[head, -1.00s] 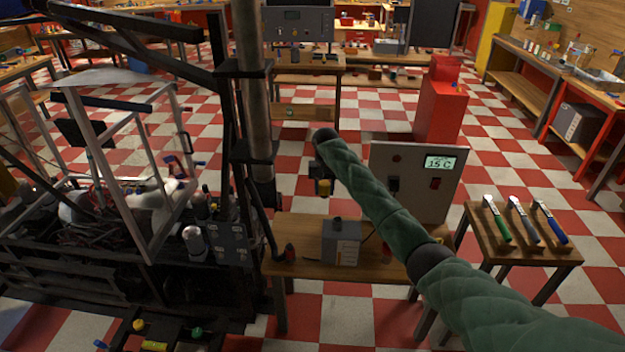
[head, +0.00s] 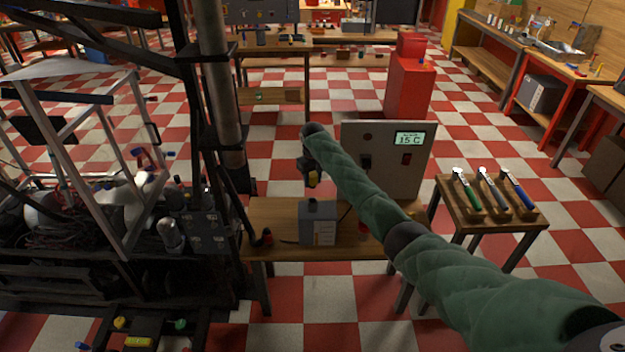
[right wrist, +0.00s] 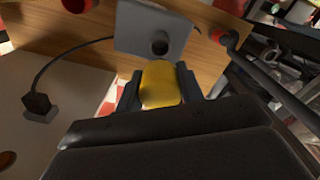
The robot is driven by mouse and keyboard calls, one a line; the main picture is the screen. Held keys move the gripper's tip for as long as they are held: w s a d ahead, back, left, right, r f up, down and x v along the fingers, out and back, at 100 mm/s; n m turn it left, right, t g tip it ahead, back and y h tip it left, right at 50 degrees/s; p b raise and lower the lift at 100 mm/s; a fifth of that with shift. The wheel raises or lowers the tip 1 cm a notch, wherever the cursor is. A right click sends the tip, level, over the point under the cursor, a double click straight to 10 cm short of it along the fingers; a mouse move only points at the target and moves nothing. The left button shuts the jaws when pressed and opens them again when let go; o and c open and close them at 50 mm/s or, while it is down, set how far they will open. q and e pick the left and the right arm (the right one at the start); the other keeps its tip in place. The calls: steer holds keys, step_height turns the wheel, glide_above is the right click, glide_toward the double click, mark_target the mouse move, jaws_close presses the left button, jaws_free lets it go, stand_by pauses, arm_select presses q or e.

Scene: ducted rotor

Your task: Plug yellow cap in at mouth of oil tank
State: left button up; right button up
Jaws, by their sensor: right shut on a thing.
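The yellow cap (head: 313,180) is held in my right gripper (head: 311,175), which is shut on it. In the right wrist view the cap (right wrist: 160,86) sits between the two dark fingers. The oil tank (head: 318,228) is a grey box standing upright on the small wooden table. Its dark round mouth is on top and shows in the right wrist view (right wrist: 160,46), just beyond the cap. The cap is above the tank and apart from it. My left gripper is not in view.
A grey panel (head: 408,165) with a 15 C display stands behind the tank, with a dark cable. A stand with hammers (head: 490,210) is at the right. A dark machine frame (head: 210,90) rises close at the left. The table (head: 275,215) has some bare room left of the tank.

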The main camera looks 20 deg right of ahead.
mark_target(313, 187)
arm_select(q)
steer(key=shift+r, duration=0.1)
arm_select(e)
steer(key=shift+s+r+p, duration=0.1)
steer(key=shift+p, duration=0.35)
steer(key=shift+f+b, duration=0.95)
steer(key=shift+f, duration=1.05)
steer(key=shift+f+b, duration=0.3)
steer(key=shift+f, duration=0.35)
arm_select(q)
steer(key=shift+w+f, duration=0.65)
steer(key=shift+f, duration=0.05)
arm_select(e)
steer(key=shift+f, duration=0.25)
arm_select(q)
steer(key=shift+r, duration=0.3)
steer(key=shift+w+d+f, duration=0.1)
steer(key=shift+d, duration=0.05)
arm_select(e)
steer(key=shift+f, duration=0.15)
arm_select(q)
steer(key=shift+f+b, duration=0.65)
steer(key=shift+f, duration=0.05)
arm_select(e)
steer(key=shift+f, duration=1.7)
